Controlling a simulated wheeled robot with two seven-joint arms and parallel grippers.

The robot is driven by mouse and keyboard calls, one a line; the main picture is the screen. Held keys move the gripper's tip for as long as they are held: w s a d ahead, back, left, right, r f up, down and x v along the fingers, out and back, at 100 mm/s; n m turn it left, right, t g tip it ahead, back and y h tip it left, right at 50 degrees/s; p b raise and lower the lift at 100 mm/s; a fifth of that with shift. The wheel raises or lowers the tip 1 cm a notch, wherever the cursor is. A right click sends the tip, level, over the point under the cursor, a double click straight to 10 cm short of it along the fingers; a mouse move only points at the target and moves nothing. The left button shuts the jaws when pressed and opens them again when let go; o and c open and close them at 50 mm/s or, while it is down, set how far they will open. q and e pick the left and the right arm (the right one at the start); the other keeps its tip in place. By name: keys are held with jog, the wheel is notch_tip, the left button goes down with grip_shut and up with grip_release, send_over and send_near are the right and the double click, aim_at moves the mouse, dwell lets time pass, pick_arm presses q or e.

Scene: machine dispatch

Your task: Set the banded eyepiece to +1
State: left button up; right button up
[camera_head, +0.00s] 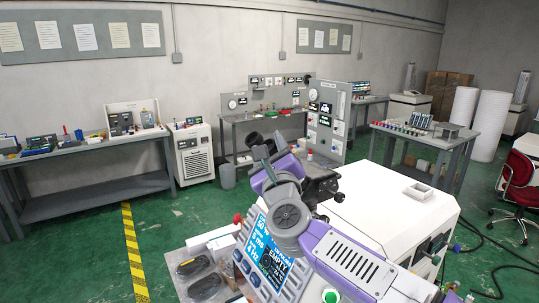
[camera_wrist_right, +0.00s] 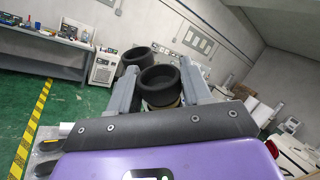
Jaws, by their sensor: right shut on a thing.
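A microscope with two black eyepieces stands at the near edge of the white machine. My right gripper (camera_head: 271,157) comes in from the lower right and its two grey fingers are at the eyepieces. In the right wrist view the fingers stand on both sides of the nearer eyepiece (camera_wrist_right: 160,80), shut on it; a pale yellowish strip, seemingly its band, shows just under the black cup. The other eyepiece (camera_wrist_right: 134,62) stands free behind and left; it also shows in the head view (camera_head: 255,138). The scale marks cannot be read. My left gripper is out of view.
The white machine top (camera_head: 385,205) holds a small grey tray (camera_head: 418,193). A blue display panel (camera_head: 266,255) is below my right wrist. Workbenches line the back wall; green floor is clear at left.

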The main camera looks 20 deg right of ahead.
jog(key=o, duration=1)
jog(key=shift+c, duration=0.2)
jog(key=b+v, duration=0.2)
jog(key=v, duration=0.5)
jog(key=shift+s, duration=0.3)
jog(key=shift+a, duration=0.1)
